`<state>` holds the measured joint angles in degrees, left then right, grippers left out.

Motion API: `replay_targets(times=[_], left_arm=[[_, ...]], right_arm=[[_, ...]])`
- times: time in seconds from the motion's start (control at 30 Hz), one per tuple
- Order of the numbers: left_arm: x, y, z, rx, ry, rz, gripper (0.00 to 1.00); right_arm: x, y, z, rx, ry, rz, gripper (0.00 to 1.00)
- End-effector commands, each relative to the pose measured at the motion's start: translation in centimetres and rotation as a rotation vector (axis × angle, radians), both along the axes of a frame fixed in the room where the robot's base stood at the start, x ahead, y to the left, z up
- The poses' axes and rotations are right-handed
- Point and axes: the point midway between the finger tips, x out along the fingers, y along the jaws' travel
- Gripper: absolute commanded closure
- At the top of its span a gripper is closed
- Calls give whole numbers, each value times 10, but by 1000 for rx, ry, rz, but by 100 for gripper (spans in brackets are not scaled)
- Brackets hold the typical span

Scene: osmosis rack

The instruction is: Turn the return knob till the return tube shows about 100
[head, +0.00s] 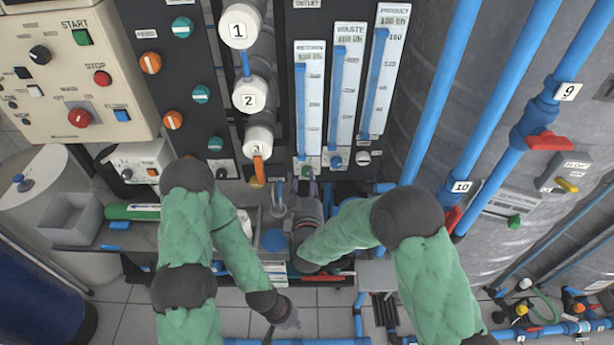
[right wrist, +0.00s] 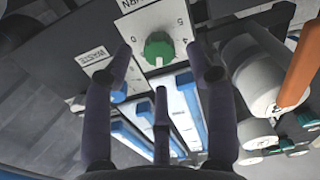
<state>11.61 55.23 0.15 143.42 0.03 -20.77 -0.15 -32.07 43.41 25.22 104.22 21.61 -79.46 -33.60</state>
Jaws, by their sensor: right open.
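The return knob (right wrist: 158,48) is green, on a white dial plate with upside-down digits in the right wrist view. My right gripper (right wrist: 160,60) is open around it, with fingers apart on both sides and a third finger below. Whether they touch the knob I cannot tell. In the head view my right gripper (head: 308,196) is below the tube panel and partly covers the knob. The return tube (head: 311,100) is the leftmost of three, with a blue column high in it; its reading is too small to read. My left gripper (head: 289,322) hangs low over the floor.
The waste tube (head: 347,85) and product tube (head: 385,70) stand to the right, with a blue knob (head: 335,160) and white knob (head: 363,157) below. White numbered canisters (head: 248,95) stand left. Blue pipes (head: 440,90) and a tank are at right.

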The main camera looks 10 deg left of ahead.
Motion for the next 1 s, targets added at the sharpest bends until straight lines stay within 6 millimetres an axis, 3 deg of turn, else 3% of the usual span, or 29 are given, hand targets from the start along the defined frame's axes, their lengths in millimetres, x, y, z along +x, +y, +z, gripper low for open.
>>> replay_targets(times=[0.23,0.63,0.67,0.8,0.87,1.0], left_arm=[[0,0,-7,0,0,0,100],[0,0,-7,0,0,0,100],[0,0,-7,0,0,0,100],[0,0,-7,0,0,0,100],[0,0,-7,0,0,0,100],[0,0,-7,0,0,0,100]], right_arm=[[30,6,0,0,-1,-1,44],[37,7,0,0,1,1,44],[37,7,0,0,1,1,47],[37,7,0,0,1,0,86],[37,7,0,0,0,1,100],[37,8,1,0,-1,1,100]])
